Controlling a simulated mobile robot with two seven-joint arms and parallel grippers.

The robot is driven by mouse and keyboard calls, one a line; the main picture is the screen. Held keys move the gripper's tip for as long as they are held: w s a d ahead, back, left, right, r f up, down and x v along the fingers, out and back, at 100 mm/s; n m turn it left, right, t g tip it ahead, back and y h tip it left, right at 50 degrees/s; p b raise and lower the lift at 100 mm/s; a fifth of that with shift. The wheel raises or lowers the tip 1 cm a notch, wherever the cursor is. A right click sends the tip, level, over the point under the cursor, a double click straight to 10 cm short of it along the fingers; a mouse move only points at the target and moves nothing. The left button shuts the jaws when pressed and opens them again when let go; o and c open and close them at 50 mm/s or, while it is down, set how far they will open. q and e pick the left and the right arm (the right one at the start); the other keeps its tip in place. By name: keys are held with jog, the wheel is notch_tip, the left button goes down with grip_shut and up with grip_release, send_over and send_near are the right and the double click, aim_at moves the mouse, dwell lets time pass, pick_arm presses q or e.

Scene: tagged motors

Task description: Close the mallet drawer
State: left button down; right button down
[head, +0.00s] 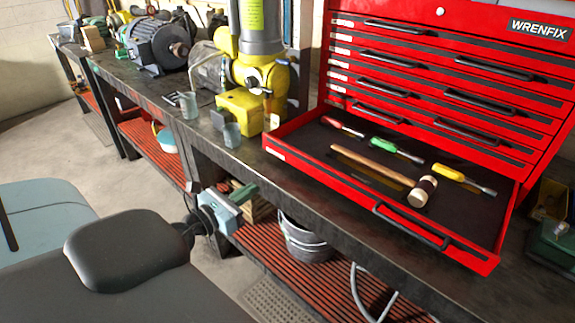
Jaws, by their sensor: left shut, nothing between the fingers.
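The mallet drawer (400,222) is the open bottom drawer of a red tool chest, pulled out over the bench. A wooden mallet (383,169) lies in it with several screwdrivers: red, green (397,149) and yellow-handled. Its black handle (410,226) is on the front face. My left gripper (240,196) is light blue, shut and empty, low in front of the bench edge, left of the drawer and apart from it. My right gripper is not in view.
The dark workbench (225,160) runs from back left to front right. Grey mugs (188,105), a yellow machine (245,110) and motors (155,45) stand on it left of the chest. A metal bucket (303,238) sits on the red slatted shelf below.

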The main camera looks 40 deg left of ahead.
aim_at(296, 160)
pick_arm(q)
jog(key=w, duration=0.9)
jog(key=w+d+p, duration=0.1)
jog(key=w, duration=0.3)
jog(key=shift+w, duration=0.4)
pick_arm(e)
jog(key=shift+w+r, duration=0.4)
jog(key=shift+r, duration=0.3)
pick_arm(q)
jog(key=shift+w, duration=0.1)
